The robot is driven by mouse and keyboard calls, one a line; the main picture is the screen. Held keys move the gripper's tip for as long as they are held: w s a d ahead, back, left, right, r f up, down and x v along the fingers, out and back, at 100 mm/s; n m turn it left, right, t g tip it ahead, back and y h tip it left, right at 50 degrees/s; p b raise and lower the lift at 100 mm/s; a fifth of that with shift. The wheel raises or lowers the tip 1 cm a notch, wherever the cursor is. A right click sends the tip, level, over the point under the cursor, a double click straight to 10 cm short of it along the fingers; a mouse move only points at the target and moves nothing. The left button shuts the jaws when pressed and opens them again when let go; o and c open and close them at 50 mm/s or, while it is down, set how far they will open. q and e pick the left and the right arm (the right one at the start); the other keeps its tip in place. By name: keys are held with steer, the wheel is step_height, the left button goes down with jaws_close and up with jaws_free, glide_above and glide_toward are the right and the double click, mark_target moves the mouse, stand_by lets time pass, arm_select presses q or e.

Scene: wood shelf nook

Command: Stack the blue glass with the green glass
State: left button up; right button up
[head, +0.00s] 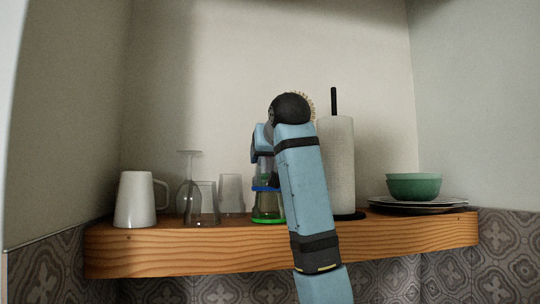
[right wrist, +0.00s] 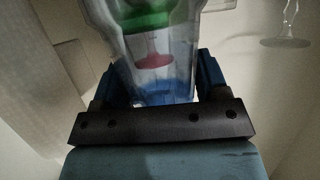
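The blue glass (head: 265,188) is clear with a blue band at its lower part. It stands upright on the shelf side of my arm, above the green base of the green glass (head: 268,220) and seemingly inside it; my arm partly hides both. My right gripper (head: 263,160) is at the upper part of the blue glass. In the right wrist view my right gripper (right wrist: 158,75) has a finger on each side of the blue glass (right wrist: 170,92), apparently touching it. The green ring (right wrist: 145,20) shows beyond. My left gripper is not in view.
On the wooden shelf (head: 160,250) stand a white mug (head: 134,200), an upturned wine glass (head: 189,180), clear glasses (head: 204,205), a paper towel roll (head: 340,165), and green bowls (head: 413,186) on plates. A pinkish-red shape (right wrist: 153,56) shows through the glass.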

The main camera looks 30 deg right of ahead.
steer(key=o, duration=0.5)
steer(key=shift+c, duration=0.2)
steer(key=b+v, duration=0.1)
steer(key=v, duration=1.3)
